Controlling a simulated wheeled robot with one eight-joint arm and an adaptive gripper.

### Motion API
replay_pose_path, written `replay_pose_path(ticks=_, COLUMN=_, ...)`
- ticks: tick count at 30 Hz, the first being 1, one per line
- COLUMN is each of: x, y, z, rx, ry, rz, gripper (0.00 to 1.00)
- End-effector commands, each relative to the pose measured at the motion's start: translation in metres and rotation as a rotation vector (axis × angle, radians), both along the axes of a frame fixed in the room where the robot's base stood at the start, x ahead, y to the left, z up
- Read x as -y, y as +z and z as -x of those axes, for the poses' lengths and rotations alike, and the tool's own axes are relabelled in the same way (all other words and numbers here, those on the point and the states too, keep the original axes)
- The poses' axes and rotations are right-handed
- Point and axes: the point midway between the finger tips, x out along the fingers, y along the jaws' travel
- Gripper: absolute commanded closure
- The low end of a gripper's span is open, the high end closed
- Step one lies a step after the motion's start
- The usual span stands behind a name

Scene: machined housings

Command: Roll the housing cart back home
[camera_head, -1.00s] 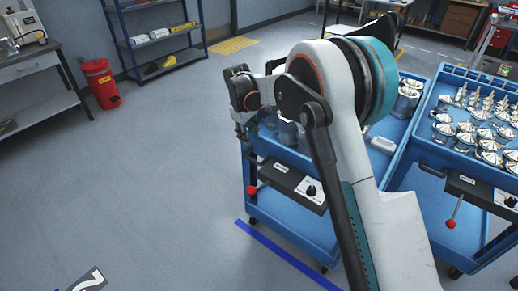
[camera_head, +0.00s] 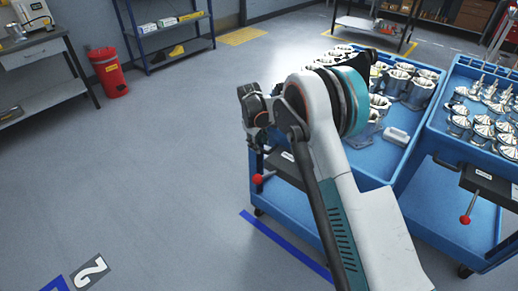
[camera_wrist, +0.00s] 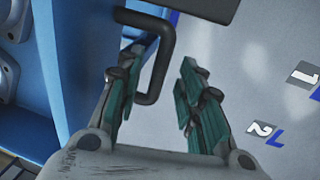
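The blue housing cart (camera_head: 368,167) stands right of centre in the head view, its top tray holding several shiny cylindrical housings (camera_head: 418,92). My arm hides part of its near side. My gripper (camera_head: 257,142) is at the cart's left end, partly hidden by my wrist. In the wrist view my gripper (camera_wrist: 160,70) is open, with its two teal-padded fingers apart. A black bar handle (camera_wrist: 166,45) on the cart shows between and beyond the fingers, closer to the left finger. I cannot tell whether they touch.
A second blue cart (camera_head: 430,205) with cone-shaped parts stands close on the right. A blue floor line (camera_head: 285,243) runs along the cart's near side. Floor number 2 (camera_head: 90,272) is at lower left. A red bin (camera_head: 108,72) and shelf stand behind. The left floor is clear.

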Motion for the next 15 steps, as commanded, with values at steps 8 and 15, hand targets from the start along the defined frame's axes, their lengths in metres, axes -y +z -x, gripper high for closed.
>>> replay_pose_path(ticks=8, x=0.002, y=-0.018, z=-0.002, rx=0.0, ry=0.0, rz=0.0, gripper=0.65)
replay_pose_path(ticks=15, x=0.002, y=-0.017, z=-0.002, rx=0.0, ry=0.0, rz=0.0, gripper=0.65)
